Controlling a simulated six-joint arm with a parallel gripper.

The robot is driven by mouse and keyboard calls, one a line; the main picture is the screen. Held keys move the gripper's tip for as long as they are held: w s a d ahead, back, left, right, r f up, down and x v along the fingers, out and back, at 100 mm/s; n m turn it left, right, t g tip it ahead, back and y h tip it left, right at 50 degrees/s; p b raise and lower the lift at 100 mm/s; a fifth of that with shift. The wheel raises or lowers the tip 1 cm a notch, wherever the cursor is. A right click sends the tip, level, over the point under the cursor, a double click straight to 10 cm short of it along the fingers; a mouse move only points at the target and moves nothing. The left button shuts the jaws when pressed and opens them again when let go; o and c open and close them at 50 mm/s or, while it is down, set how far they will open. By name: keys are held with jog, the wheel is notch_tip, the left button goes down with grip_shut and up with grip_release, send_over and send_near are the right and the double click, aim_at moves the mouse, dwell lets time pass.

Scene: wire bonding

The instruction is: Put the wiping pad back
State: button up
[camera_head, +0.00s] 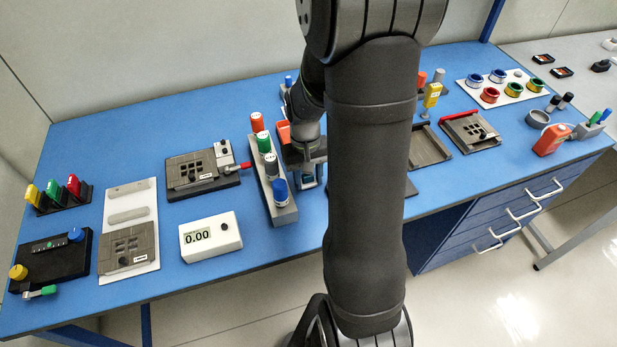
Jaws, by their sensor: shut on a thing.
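My gripper (308,183) points down at the middle of the blue bench, just right of the grey rack with coloured-capped bottles. My own arm hides much of the bench behind and to the right of the gripper.
The bottle rack (286,214) stands close left of my gripper. A dark fixture (203,170) with a red-handled tool and a white meter (210,236) are further left. An orange thing (283,133) is just behind the gripper. Trays (428,147) lie right of my arm.

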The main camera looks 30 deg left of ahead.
jog(key=shift+f, duration=0.3)
jog(key=shift+f, duration=0.1)
jog(key=o, duration=1)
jog(key=shift+o, duration=0.2)
notch_tip(320, 180, up, 12)
jog(key=w+a, duration=0.1)
jog(key=shift+w, duration=0.15)
jog(key=shift+a, duration=0.1)
